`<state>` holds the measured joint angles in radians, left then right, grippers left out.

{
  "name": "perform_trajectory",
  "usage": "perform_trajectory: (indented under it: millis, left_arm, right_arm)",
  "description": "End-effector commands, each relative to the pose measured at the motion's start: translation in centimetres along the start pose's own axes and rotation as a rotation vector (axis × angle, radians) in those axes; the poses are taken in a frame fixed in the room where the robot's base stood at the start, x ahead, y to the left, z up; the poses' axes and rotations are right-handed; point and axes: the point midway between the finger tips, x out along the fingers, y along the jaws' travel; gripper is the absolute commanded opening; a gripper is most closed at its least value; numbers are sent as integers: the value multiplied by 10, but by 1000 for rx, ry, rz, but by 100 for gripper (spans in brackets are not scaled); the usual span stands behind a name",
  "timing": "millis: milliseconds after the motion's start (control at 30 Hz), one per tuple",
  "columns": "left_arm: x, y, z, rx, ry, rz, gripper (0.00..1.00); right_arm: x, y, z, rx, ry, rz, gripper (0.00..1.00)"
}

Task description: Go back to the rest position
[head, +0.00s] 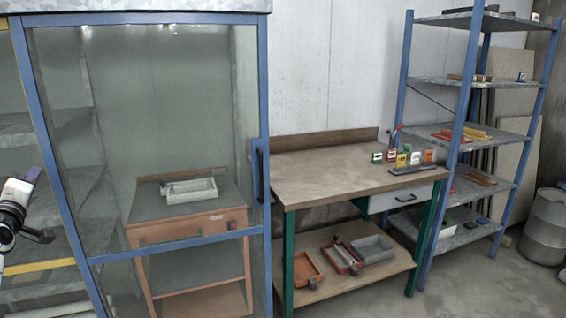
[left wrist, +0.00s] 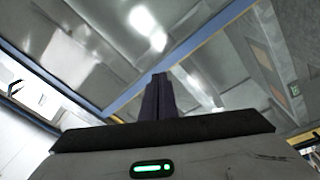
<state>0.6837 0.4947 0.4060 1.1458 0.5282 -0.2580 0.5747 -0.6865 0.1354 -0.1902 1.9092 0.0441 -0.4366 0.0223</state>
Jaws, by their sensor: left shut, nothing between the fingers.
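My left gripper (head: 33,174) is at the left edge of the head view, in front of the blue-framed glass cabinet. It is raised, and its dark fingers point up and to the right. In the left wrist view the two fingers (left wrist: 158,96) are pressed together with nothing between them. A glossy, ceiling-like surface and blue beams show beyond them. My right gripper is not in view.
The glass cabinet (head: 160,240) stands close at the left, with a small wooden table (head: 190,232) seen through its glass. A workbench (head: 330,178) with small labelled items (head: 401,159) and a blue shelf rack (head: 470,80) stand to the right. A barrel (head: 546,225) is at the far right.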

Motion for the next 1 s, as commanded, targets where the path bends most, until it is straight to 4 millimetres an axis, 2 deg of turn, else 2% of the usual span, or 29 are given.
perform_trajectory:
  millis: [33,167,200,367,467,567,667,700,767,867,900,967,1000]
  left_arm:
    - [0,0,-25,31,25,0,0]
    - [-1,0,-74,100,75,0,0]
    - [-7,-12,-42,162,25,-13,0]
    - [-32,-40,17,376,-89,-32,0]
    - [-54,-62,59,515,-173,-37,0]
    - [-86,-88,106,665,-277,-34,0]
    - [-130,-119,157,826,-400,-18,0]
    - [-150,-131,177,886,-452,-7,0]
    - [-182,-148,205,973,-530,13,0]
    - [-241,-176,246,1102,-660,55,0]
    - [-266,-186,261,1148,-711,75,0]
    - [-306,-201,280,1211,-790,106,0]
    - [-332,-209,292,1248,-840,129,0]
  right_arm:
    - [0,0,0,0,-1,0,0]
    - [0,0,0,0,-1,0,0]
    - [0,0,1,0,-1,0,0]
    - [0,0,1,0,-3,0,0]
    - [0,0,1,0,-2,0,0]
    - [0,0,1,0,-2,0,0]
    - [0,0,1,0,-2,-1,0]
    - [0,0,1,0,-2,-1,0]
    - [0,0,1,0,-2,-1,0]
    - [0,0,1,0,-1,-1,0]
    - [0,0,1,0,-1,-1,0]
    - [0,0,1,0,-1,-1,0]
    - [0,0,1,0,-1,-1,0]
